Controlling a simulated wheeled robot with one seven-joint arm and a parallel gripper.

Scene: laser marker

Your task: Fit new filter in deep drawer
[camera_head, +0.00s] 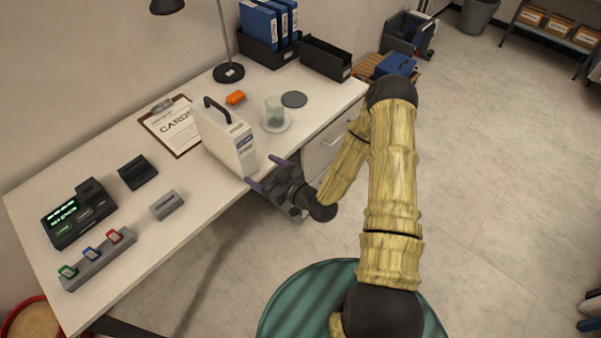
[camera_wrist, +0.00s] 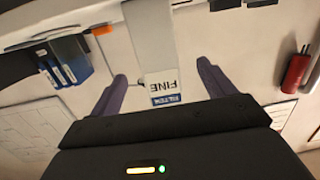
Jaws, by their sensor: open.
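A tall white filter box (camera_head: 222,138) with a dark top handle stands upright on the desk, its narrow labelled end facing my gripper. In the wrist view the filter box (camera_wrist: 155,45) appears upside down, with the word FINE and a blue strip. My gripper (camera_head: 263,170) is open and empty at the desk's front edge, close to that end. In the wrist view its purple fingers (camera_wrist: 162,72) are spread to either side of the label; I cannot tell whether they touch it. A drawer front (camera_head: 322,148) with a bar handle sits under the desk and looks shut.
A glass on a saucer (camera_head: 276,116) stands right of the box. A clipboard (camera_head: 172,127) lies behind it. An orange block (camera_head: 235,98), lamp (camera_head: 229,72) and black bin (camera_head: 326,58) are farther back. A marker device (camera_head: 78,214) and card rack (camera_head: 97,258) are at left.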

